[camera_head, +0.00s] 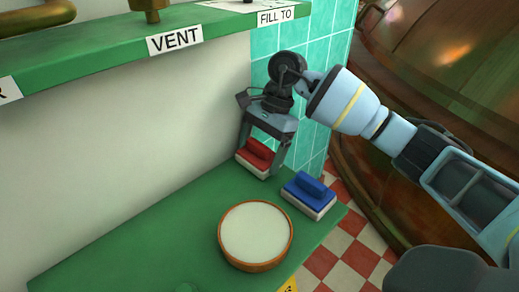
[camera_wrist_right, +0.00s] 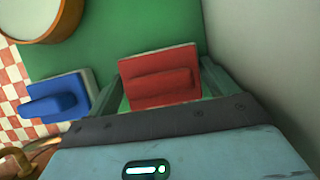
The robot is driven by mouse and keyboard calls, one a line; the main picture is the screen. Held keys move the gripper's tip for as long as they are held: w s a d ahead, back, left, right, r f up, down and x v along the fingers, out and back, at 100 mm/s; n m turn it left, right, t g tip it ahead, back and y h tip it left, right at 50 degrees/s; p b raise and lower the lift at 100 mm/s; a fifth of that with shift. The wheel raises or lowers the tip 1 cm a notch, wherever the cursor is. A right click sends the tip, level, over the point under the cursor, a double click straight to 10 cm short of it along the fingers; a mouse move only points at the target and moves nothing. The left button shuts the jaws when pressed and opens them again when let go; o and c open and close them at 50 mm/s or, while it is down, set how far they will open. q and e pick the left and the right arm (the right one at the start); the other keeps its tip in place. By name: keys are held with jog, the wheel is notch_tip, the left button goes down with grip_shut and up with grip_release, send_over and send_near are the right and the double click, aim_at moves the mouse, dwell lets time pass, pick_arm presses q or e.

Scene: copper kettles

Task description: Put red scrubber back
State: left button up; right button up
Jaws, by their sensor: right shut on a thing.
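The red scrubber (camera_head: 257,153) has a red handle block on a pale base. It is at the far end of the green counter, close to the white wall and the teal tiles. My right gripper (camera_head: 264,150) reaches down over it and is shut on it, one finger on each side. The right wrist view shows the red scrubber (camera_wrist_right: 160,78) between the fingers. Whether its base touches the counter or is slightly above it, I cannot tell. My left gripper is not in view.
A blue scrubber (camera_head: 309,194) sits to the right of the red one, by the counter's edge. A round pale dish with a brown rim (camera_head: 221,250) stands nearer. The green counter (camera_head: 150,245) is clear to the left. A labelled green shelf (camera_head: 110,58) overhangs the wall.

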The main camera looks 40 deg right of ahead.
jog(key=shift+f, duration=0.25)
jog(key=o, duration=0.7)
jog(key=p+v, duration=0.2)
jog(key=v, duration=0.5)
jog(key=shift+d+r, duration=0.15)
jog(key=shift+r, duration=0.25)
